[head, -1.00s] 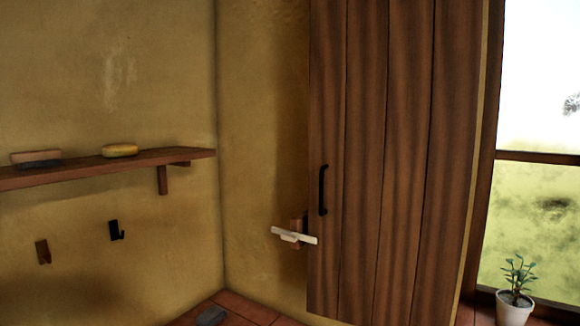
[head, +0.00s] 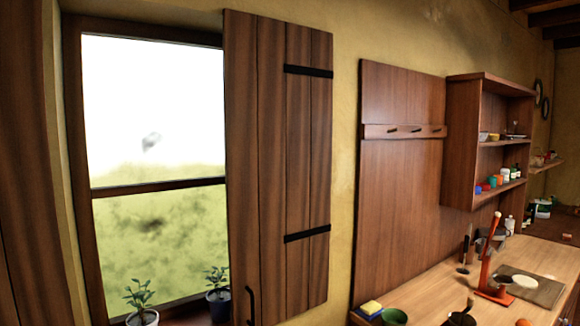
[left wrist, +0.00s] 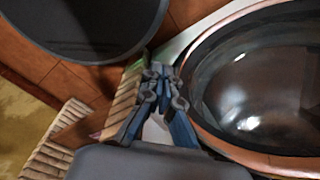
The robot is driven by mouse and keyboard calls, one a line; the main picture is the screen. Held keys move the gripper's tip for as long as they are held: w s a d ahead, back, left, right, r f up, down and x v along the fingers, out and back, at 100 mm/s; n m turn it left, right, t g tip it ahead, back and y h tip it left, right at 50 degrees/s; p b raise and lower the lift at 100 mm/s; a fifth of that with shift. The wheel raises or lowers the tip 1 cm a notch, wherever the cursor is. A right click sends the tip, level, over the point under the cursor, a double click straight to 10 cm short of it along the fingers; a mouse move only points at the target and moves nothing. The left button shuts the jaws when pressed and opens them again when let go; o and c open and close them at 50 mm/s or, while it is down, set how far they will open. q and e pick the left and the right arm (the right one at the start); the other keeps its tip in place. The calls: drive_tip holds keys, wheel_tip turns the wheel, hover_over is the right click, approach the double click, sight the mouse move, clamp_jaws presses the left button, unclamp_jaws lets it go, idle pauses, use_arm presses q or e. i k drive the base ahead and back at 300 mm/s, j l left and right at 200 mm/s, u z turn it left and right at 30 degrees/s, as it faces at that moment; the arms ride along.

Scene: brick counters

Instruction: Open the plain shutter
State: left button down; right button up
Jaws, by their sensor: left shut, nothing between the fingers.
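At the left edge of the head view stands a dark brown plank shutter (head: 22,180), cut off by the frame; no straps show on its visible part. Right of the window (head: 155,170) is a second plank shutter (head: 270,150) with two black straps and a black handle (head: 250,305) low on its left side. It stands clear of the glass. My left gripper (left wrist: 160,76) shows only in the left wrist view, shut and empty, between two dark round vessels and away from any shutter that I can see. My right gripper is in neither view.
Potted plants (head: 142,302) stand on the sill. A wooden counter (head: 420,290) at right holds a green bowl (head: 394,317), a red stand (head: 490,270) and small items. Wall shelves (head: 500,145) hang above. A large dark round vessel (left wrist: 265,85) is close beside my left gripper.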

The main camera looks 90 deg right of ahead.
sight(278, 75)
drive_tip(key=j+z, duration=0.15)
drive_tip(key=z, duration=2.15)
